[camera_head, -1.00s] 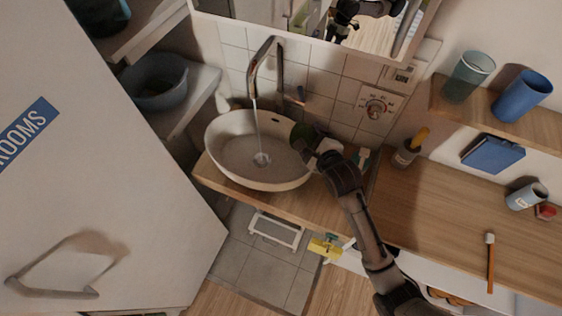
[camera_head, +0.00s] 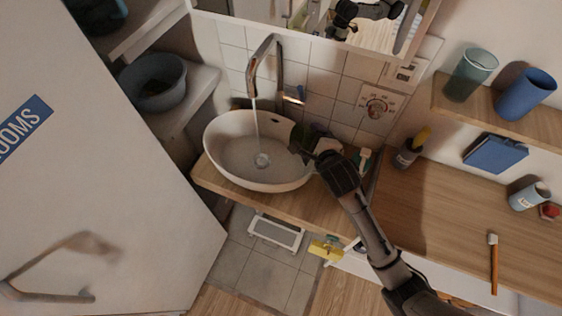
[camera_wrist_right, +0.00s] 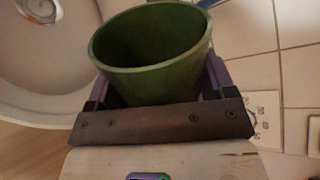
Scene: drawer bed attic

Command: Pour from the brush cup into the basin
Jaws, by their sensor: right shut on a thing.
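The white oval basin (camera_head: 235,168) stands on the wooden counter, with water running into it from the tap (camera_head: 262,68). My right gripper (camera_head: 304,148) is at the basin's right rim. In the right wrist view, the gripper (camera_wrist_right: 160,98) is shut on the green brush cup (camera_wrist_right: 150,55), with a finger on either side. The cup's open mouth shows, and I see no brushes inside; its bottom is hidden. In the head view the cup (camera_head: 297,135) is a small dark shape at the rim, apparently tilted toward the basin. My left gripper is out of view.
A wall dial (camera_head: 376,106) and tiles are behind the counter. A holder with a yellow item (camera_head: 406,155) stands right of my arm. A brush (camera_head: 492,262) lies on the right worktop. A large white door (camera_head: 90,170) fills the left.

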